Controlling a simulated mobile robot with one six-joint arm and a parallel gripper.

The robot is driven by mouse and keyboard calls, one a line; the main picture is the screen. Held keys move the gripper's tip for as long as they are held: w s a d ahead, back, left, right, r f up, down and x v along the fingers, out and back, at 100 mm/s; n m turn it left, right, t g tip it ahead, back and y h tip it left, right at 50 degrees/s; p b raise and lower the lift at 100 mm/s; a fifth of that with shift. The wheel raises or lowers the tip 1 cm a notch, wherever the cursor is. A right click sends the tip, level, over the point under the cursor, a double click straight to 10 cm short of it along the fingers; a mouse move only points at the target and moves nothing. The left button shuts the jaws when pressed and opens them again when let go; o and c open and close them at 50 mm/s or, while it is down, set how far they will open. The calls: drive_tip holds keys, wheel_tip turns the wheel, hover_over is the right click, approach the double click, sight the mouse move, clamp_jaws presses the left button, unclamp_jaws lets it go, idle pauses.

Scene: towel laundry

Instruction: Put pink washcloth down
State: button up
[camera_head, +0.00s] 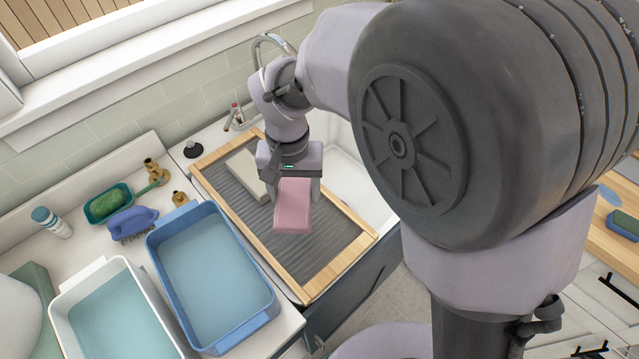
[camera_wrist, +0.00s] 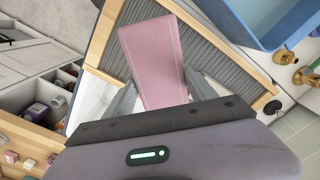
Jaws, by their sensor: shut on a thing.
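The pink washcloth (camera_head: 293,207) is a flat, folded rectangle. My gripper (camera_head: 292,190) is shut on it, and the cloth hangs out past the fingers over the ribbed grey washboard (camera_head: 327,250) in its wooden frame. In the wrist view the washcloth (camera_wrist: 152,62) lies between the two fingers and reaches away over the washboard (camera_wrist: 205,62). I cannot tell whether the cloth touches the ribs. Its gripped end is partly hidden by my gripper.
A beige folded cloth (camera_head: 246,176) lies on the washboard's far left part. A blue basin (camera_head: 268,312) and a white basin (camera_head: 70,318), both with water, stand left. A purple brush (camera_head: 133,222), a green soap dish (camera_head: 108,203) and brass taps (camera_head: 155,170) are behind them.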

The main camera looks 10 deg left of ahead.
wheel_tip(320, 180, down, 10)
drive_tip(key=b, duration=0.4)
drive_tip(key=shift+f, duration=0.15)
drive_tip(key=o, duration=1.5)
wheel_tip(320, 180, up, 13)
drive_tip(key=p, duration=0.4)
drive_tip(key=shift+d+f+p, duration=0.1)
drive_tip(key=shift+f+p, duration=0.1)
drive_tip(key=shift+p, duration=0.1)
drive_tip(key=s+d+r+m+t+y, duration=0.2)
drive_tip(key=s+d+r+m+t, duration=0.3)
drive_tip(key=d+r, duration=0.8)
drive_tip(key=s+d, duration=0.6)
drive_tip(key=s, duration=0.1)
drive_tip(key=shift+t, duration=0.4)
drive_tip(key=f+b, duration=0.4)
drive_tip(key=f, duration=0.1)
drive_tip(key=f+b, duration=0.2)
drive_tip(key=shift+s+d+f, duration=0.15)
drive_tip(key=shift+s+f, duration=0.05)
drive_tip(key=shift+s, duration=0.05)
